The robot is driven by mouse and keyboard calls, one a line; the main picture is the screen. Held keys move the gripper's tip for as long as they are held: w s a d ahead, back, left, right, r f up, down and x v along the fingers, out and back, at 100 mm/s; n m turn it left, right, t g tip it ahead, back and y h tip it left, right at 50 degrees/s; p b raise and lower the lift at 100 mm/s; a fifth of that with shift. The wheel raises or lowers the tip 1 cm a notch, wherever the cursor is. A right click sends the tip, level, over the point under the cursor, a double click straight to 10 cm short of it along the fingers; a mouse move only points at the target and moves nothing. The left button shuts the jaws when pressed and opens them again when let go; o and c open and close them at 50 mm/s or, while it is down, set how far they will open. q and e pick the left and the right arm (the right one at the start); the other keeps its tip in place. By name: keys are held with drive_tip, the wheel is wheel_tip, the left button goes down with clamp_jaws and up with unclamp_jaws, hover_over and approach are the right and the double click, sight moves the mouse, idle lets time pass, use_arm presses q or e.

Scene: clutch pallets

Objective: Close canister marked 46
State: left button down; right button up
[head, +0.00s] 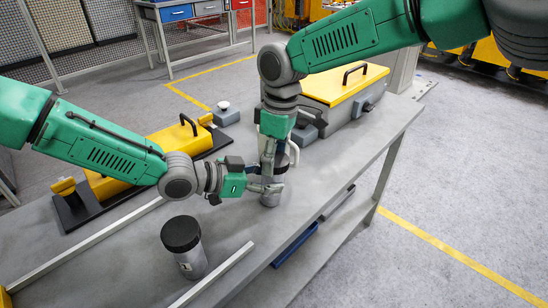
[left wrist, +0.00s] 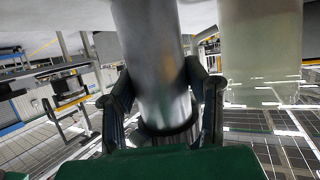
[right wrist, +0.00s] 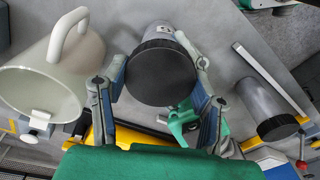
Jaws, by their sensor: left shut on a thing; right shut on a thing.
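A grey canister (head: 270,199) stands upright on the table, mostly hidden by my grippers. My left gripper (head: 266,186) is shut around its body from the side; the metallic body (left wrist: 150,60) also shows in the left wrist view. My right gripper (head: 272,160) comes down from above. In the right wrist view its fingers are on either side of the round black lid (right wrist: 162,73), on top of the canister. A pale label (right wrist: 165,29) on the canister is too small to read. Whether the lid is fully seated cannot be told.
A second grey canister (head: 192,262) with a black lid (head: 181,233) stands nearer the front. A pale mug with a handle (right wrist: 45,85) stands close beside the held canister. A yellow-topped case (head: 340,84) and yellow device (head: 130,178) are behind. Metal rails lie on the table.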

use_arm(q)
drive_tip(key=shift+s+f, duration=0.1)
drive_tip(key=shift+f, duration=0.1)
use_arm(e)
drive_tip(key=o, duration=1.4)
drive_tip(key=shift+c, duration=0.2)
drive_tip(key=shift+r, duration=0.15)
wheel_tip(320, 180, up, 12)
drive_tip(key=shift+w+d+f, duration=0.2)
drive_tip(key=shift+w+d, duration=0.05)
drive_tip(key=shift+d, duration=0.2)
use_arm(q)
drive_tip(key=c, duration=0.8)
unclamp_jaws()
drive_tip(key=shift+r, duration=0.1)
drive_tip(key=shift+v, duration=6)
